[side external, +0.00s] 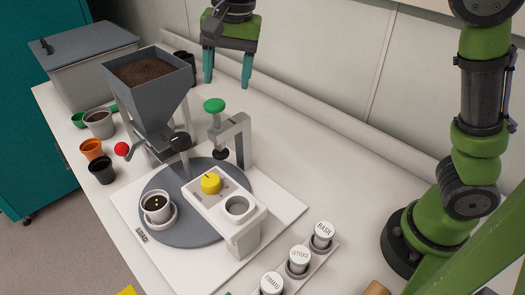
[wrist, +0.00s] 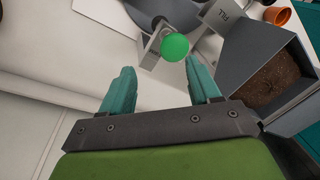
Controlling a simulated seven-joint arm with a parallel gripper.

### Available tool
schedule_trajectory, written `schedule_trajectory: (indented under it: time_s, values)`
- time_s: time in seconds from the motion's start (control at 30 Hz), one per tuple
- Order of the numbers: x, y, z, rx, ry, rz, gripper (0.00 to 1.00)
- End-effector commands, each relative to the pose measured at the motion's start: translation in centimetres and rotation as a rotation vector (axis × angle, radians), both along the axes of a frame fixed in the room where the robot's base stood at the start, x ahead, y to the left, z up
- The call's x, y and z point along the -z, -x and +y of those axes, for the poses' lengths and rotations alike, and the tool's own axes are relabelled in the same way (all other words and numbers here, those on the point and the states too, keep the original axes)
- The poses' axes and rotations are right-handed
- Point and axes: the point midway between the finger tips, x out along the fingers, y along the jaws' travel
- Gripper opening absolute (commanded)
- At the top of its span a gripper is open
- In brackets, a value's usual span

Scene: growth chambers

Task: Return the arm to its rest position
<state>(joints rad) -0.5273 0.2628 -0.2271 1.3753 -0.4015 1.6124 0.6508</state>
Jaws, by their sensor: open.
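My gripper (side external: 228,68) hangs above the back of the bench, right of the soil hopper, with its teal fingers pointing down. In the wrist view my gripper (wrist: 161,88) has its two fingers apart with nothing between them. The green knob (wrist: 174,47) of the press lies just beyond the fingertips in that view. In the side external view the green-knobbed press (side external: 214,105) stands below and in front of my gripper, apart from it.
The soil-filled hopper (side external: 150,82) stands left of my gripper. A grey turntable (side external: 185,237) holds a white pot (side external: 157,205) near a unit with a yellow knob (side external: 211,183). Labelled jars (side external: 299,260) stand in front. The bench's back right (side external: 315,150) is clear.

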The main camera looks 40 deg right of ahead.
Motion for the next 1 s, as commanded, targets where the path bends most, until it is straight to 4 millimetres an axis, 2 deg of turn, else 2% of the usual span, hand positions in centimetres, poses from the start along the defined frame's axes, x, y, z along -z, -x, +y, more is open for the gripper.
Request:
schedule_trajectory:
  time_s: [0.03,0.2,0.37,0.53,0.7,1.0]
  values:
    - [-0.8,1.4,-2.0,-0.033,-0.03,-0.029,0.62]
    - [-1.5,6.3,-6.6,-0.172,-0.084,-0.159,0.62]
    - [-0.5,11.4,-9.5,-0.287,-0.074,-0.306,0.62]
    - [1.9,15.8,-11.3,-0.376,-0.007,-0.442,0.62]
    - [3.9,18.0,-12.2,-0.422,0.056,-0.515,0.62]
    - [3.9,18.0,-12.2,-0.422,0.056,-0.515,0.62]
